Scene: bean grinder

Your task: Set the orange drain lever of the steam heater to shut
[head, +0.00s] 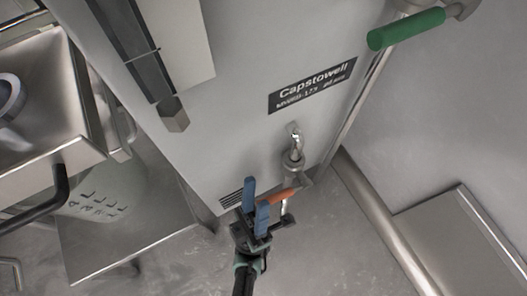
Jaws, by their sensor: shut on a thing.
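The steam heater (232,108) is a tall grey box with a dark "Capstowell" plate (312,85) on its front. Below the plate, a metal drain valve (293,160) sticks out near the heater's bottom edge. Its orange drain lever (281,195) points to the lower left from the valve. My gripper (256,201), with two blue fingers, is at the lever's free end and shut on it, one finger on each side. The lever's tip is partly hidden by the fingers.
A green handle (406,28) on a metal pipe is at the upper right. A metal pipe (385,225) runs along the floor at right, beside a steel box (470,245). Grey floor is open around my gripper.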

